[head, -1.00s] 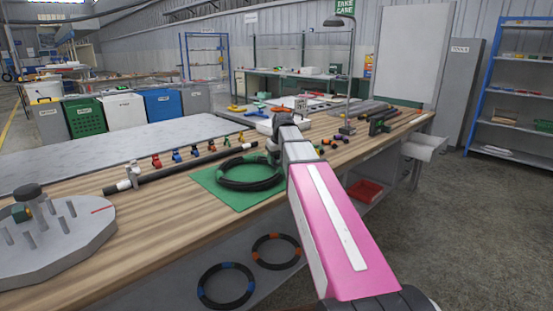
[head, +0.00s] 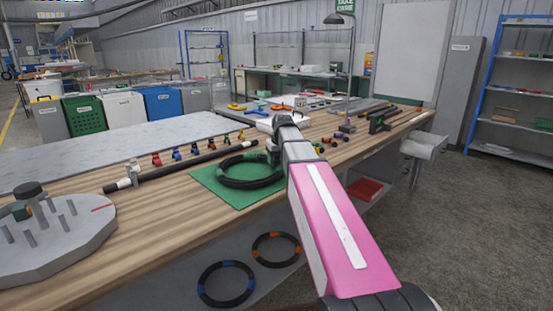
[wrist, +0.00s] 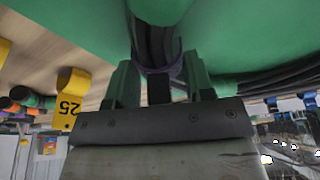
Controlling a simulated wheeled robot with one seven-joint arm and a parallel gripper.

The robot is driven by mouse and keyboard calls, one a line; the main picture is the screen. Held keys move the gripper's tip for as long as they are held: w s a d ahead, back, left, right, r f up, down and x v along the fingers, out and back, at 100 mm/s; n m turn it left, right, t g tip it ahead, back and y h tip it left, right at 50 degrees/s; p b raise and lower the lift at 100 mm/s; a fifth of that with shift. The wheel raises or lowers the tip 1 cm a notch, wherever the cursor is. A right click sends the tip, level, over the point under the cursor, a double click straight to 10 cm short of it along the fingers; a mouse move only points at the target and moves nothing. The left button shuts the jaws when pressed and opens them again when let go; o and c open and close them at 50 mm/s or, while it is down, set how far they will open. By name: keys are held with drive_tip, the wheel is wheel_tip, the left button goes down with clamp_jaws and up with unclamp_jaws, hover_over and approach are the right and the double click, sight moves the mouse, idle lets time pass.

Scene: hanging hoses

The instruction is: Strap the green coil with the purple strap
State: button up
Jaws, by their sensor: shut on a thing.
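The coil (head: 251,184) is a dark ring of hose lying on a green mat (head: 208,182) on the bench. My gripper (head: 274,157) is at the far right side of the coil, partly hidden by my arm in the head view. In the wrist view my gripper (wrist: 160,78) has its two green-grey fingers on either side of a dark hose bundle. The purple strap (wrist: 177,70) shows as a narrow band at the bundle, between the fingers. The jaws are shut on it. I cannot tell whether the strap goes fully around the bundle.
A dark rod (head: 185,165) lies left of the mat, with several coloured clips behind it. A grey pegged plate (head: 60,245) is at the front left. Two rings with blue and orange bands (head: 226,284) hang below the bench edge. A yellow tag marked 25 (wrist: 70,92) is near my gripper.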

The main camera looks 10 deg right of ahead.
drive_tip(key=shift+f, duration=0.1)
drive_tip(key=o, duration=1)
